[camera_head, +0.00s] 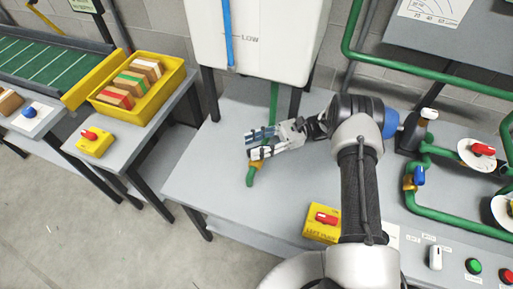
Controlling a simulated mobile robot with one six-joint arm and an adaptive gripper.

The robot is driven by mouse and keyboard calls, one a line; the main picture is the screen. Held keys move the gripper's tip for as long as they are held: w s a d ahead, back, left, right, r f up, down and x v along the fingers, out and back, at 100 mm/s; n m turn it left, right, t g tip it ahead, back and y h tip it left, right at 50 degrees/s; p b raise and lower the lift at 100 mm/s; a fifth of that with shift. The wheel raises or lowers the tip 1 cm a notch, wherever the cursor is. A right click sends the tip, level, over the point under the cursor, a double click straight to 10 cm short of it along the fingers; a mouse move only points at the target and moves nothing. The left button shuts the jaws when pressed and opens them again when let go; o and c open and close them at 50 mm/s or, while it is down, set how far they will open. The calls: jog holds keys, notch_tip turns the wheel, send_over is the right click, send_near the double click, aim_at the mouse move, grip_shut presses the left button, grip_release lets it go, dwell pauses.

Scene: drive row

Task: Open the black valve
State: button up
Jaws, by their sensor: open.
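My gripper (251,145) reaches left over the grey bench, its fingers apart and pointing left. Just below its fingertips is an orange-yellow valve body (257,164) on a green pipe under the white tank; my fingers cover its upper part. A dark piece shows among the fingers, but I cannot tell whether it is a black handle or part of my gripper. No black valve handle shows clearly. I cannot tell whether the fingers touch the valve.
The white tank (257,40) stands behind my gripper. At right are a blue-handled valve (419,176), a red-handled valve (481,151) and green pipes. A yellow box with a red switch (324,221) sits near my arm. A yellow crate (139,89) stands on the left bench.

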notch_tip(320, 180, up, 8)
jog(key=shift+f, duration=0.15)
dwell(0.6)
